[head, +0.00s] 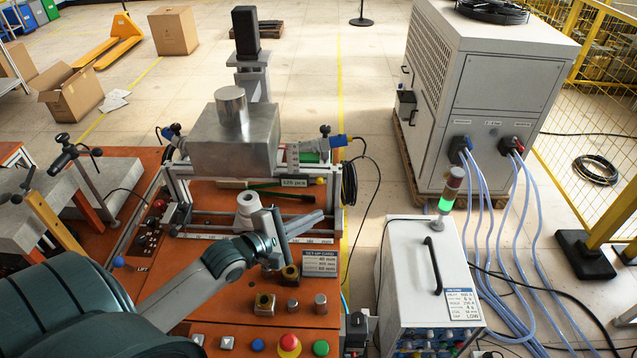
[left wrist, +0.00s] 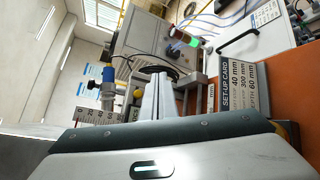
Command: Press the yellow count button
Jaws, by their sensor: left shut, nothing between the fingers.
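The yellow button (head: 320,181) is a small round spot at the right end of the "125 pcs" plate (head: 295,182), on the front of the machine frame. My left gripper (head: 321,214) comes in from the left over the orange bench, its light grey fingers shut and empty, pointing right. Its tips appear just below the button in the head view, apart from it in the picture. My right gripper is not in view.
A ruler strip (head: 250,237) and a set-up card (head: 320,262) lie near the gripper. Metal parts (head: 265,303) and a row of buttons with a red mushroom button (head: 289,344) are at the bench front. A grey power unit (head: 425,275) with a lit green lamp stands right.

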